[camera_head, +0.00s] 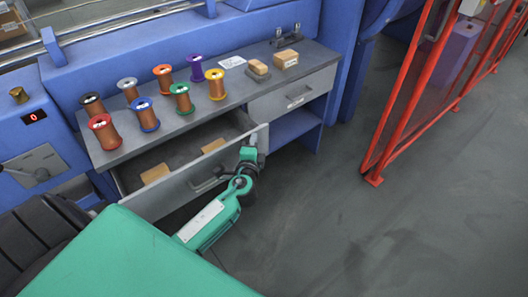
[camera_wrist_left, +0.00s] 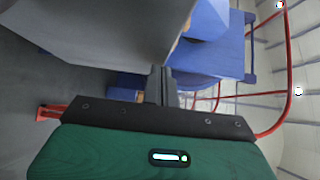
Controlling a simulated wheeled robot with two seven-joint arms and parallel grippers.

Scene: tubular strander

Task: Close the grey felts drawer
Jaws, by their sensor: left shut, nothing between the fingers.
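The grey drawer (camera_head: 180,192) under the left part of the workbench stands open, pulled out toward me. Two tan blocks (camera_head: 155,174) lie inside it. Its bar handle (camera_head: 207,182) is on the front panel. My left gripper (camera_head: 249,152) is shut and empty, at the right end of the drawer front, close to its upper edge. I cannot tell whether it touches the panel. In the left wrist view the shut fingers (camera_wrist_left: 160,85) point up beside a large grey surface (camera_wrist_left: 110,30), which looks like the drawer front. My right gripper is not in view.
The bench top (camera_head: 235,103) holds several wire spools (camera_head: 182,98) and wooden blocks (camera_head: 285,58). A second grey drawer (camera_head: 293,95) on the right is shut. A red-framed fence (camera_head: 405,95) stands at the right. The floor (camera_head: 330,220) between is clear.

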